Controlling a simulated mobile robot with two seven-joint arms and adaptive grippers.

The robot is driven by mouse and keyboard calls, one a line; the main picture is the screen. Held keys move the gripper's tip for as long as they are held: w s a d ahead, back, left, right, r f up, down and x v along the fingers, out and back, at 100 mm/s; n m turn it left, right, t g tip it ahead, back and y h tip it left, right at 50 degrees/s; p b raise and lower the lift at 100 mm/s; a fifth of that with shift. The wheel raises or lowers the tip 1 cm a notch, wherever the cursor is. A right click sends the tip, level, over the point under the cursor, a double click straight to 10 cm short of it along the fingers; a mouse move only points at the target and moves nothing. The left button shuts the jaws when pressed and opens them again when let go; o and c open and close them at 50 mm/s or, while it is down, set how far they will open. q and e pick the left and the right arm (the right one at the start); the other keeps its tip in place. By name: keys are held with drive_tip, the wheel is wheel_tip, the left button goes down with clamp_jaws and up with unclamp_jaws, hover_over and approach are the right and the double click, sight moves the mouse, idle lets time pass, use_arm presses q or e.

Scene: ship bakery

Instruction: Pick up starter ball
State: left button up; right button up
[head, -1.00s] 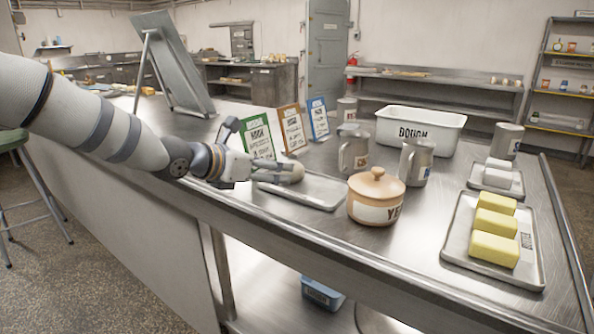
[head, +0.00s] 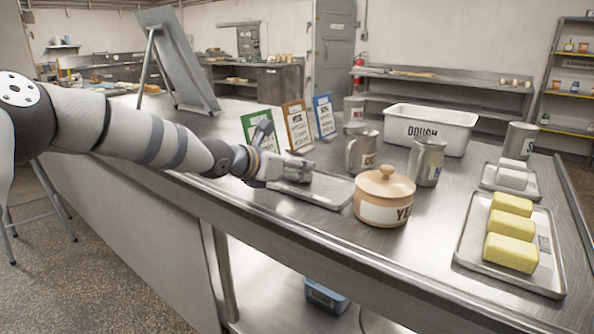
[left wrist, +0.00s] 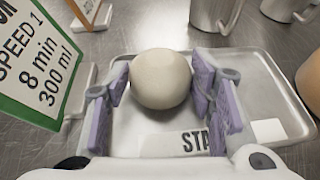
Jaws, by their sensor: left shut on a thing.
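The starter ball (left wrist: 161,78) is a pale, round ball of dough between the purple pads of my left gripper (left wrist: 160,84) in the left wrist view. The gripper is shut on it. The ball is over the grey metal tray (left wrist: 262,82), whose label reads "STA"; I cannot tell whether it still touches the tray. In the head view my left gripper (head: 303,167) is low over the tray's left end (head: 330,190), and its fingers mostly hide the ball. My right gripper is not in view.
A lidded yeast jar (head: 384,196) stands right of the tray, with metal mugs (head: 362,152) behind it. Upright recipe cards (head: 297,127) stand just behind the gripper. A white dough bin (head: 430,130) and a butter tray (head: 473,245) are farther right.

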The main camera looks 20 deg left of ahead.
use_arm(q)
drive_tip(key=shift+r, duration=0.35)
drive_tip(key=r, duration=0.3)
drive_tip(key=shift+s+d+r, duration=0.2)
drive_tip(key=s+d+r+p, duration=0.1)
drive_tip(key=s+d+r, duration=0.7)
drive_tip(key=d+r, duration=0.1)
drive_tip(key=shift+d+p, duration=0.35)
drive_tip(key=shift+d, duration=0.5)
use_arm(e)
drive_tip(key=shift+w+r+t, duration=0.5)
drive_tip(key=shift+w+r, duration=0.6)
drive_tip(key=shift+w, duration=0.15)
use_arm(q)
drive_tip(key=shift+s+f, duration=0.1)
